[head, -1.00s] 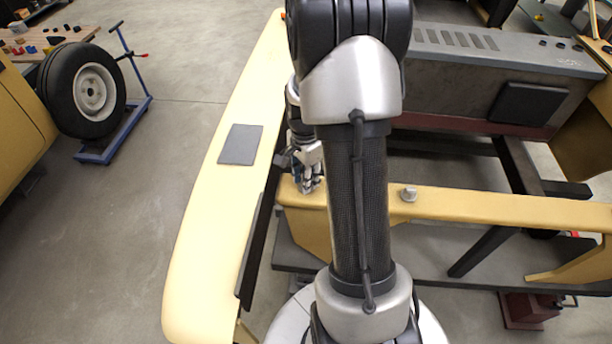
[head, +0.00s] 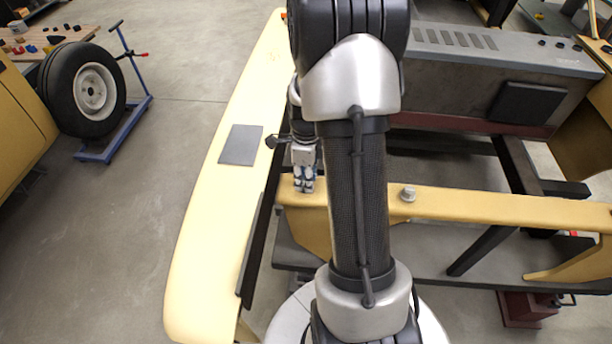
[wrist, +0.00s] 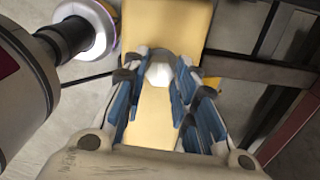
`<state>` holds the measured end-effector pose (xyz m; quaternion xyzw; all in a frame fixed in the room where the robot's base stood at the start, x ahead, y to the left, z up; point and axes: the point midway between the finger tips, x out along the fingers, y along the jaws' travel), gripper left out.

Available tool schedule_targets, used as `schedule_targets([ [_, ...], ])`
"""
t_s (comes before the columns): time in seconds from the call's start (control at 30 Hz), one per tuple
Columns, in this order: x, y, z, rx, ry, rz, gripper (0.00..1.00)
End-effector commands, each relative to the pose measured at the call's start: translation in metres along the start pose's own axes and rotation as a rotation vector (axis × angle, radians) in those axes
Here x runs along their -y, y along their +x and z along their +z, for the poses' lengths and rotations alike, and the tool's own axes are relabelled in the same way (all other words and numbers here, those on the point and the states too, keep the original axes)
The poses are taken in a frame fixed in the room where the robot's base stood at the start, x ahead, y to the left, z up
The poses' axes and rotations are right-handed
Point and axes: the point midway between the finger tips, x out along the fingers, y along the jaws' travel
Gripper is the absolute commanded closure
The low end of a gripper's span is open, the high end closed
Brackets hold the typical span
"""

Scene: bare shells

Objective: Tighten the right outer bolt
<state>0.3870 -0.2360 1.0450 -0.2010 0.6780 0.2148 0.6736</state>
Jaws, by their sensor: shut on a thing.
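A yellow beam (head: 470,203) runs across the right of the head view and also lies beneath my fingers in the wrist view (wrist: 158,125). My gripper (head: 304,188) is at the beam's left end, pointing down. In the wrist view my gripper (wrist: 158,80) has its blue-padded fingers on both sides of a pale bolt head (wrist: 158,70) and is shut on it. That bolt is hidden by the fingers in the head view. A second grey bolt (head: 408,194) stands on the beam right of my arm, apart from the gripper.
A long cream panel (head: 215,230) with a grey pad (head: 240,145) lies left of the gripper. A grey box housing (head: 490,80) stands behind the beam. A wheel on a blue stand (head: 90,90) is far left. Open floor (head: 150,190) lies between.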

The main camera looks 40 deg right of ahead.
Motion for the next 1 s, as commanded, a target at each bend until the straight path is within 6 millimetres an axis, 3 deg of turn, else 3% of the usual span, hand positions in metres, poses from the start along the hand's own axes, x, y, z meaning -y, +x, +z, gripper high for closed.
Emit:
schedule_targets([
  [0.77, 0.0042, -0.0037, 0.0024, 0.009, 0.102, -0.013, 0.98],
  [0.8, 0.0043, -0.0037, 0.0024, 0.009, 0.102, -0.013, 0.72],
  [1.0, 0.003, -0.0025, 0.0016, 0.006, 0.101, -0.009, 0.59],
])
